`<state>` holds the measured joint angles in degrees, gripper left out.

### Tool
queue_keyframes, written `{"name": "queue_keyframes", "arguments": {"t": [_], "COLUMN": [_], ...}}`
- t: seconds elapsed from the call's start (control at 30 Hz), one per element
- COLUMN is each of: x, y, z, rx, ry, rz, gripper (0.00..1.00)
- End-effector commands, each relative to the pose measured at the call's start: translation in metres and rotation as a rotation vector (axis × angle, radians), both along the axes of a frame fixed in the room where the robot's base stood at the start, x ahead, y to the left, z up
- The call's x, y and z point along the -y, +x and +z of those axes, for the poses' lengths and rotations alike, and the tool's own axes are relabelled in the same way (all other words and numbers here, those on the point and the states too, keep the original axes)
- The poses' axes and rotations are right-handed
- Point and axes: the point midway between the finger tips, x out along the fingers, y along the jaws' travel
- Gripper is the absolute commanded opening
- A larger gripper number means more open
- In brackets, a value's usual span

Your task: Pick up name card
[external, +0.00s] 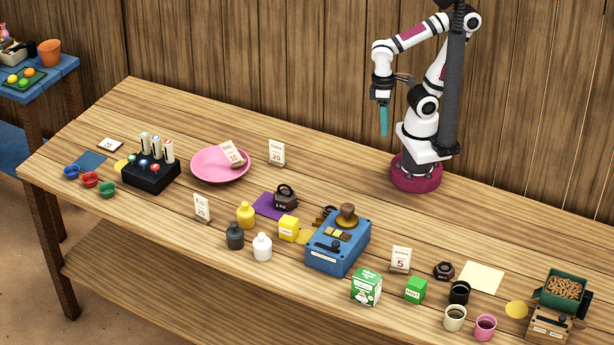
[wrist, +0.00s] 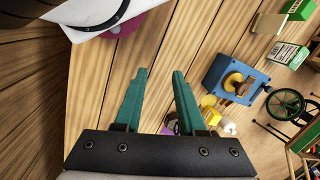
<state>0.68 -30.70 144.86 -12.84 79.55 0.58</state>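Several small white cards with print lie or stand on the table; I cannot tell which is the name card. One card marked 10 (external: 231,153) leans on the pink plate (external: 207,173). A card marked 20 (external: 277,153) stands right of the plate, one marked 25 (external: 202,208) stands in front of it, and one marked 5 (external: 401,259) stands further right. A small white card (external: 110,145) lies near the left end. My gripper (external: 384,132) hangs above the back of the table, away from all cards. In the wrist view its teal fingers (wrist: 159,76) are apart and empty.
A blue box (external: 339,242) stands mid-table, with yellow, black and white bottles (external: 245,215) to its left. A black holder (external: 150,174) with upright tubes stands at left. Cups (external: 455,318) and a green tray (external: 562,289) crowd the right end. The back strip is mostly clear.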

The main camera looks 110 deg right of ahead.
Motion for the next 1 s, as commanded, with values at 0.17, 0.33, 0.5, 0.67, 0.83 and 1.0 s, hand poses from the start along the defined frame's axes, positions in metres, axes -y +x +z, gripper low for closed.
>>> {"name": "queue_keyframes", "arguments": {"t": [0.17,0.33,0.5,0.67,0.83,1.0], "x": [-0.001,-0.001,-0.001,-0.038,-0.187,-0.319], "y": [-0.008,-0.008,-0.007,0.045,0.108,0.085], "z": [-0.006,-0.006,-0.005,0.017,0.019,-0.011], "rx": [-0.001,-0.002,-0.004,-0.036,-0.037,-0.002], "ry": [0.002,0.001,0.001,-0.041,-0.125,-0.158], "rz": [0.002,0.001,0.003,-0.003,-0.056,-0.113], "gripper": [0.39,0.45,0.45,0.45,0.45,0.45]}}
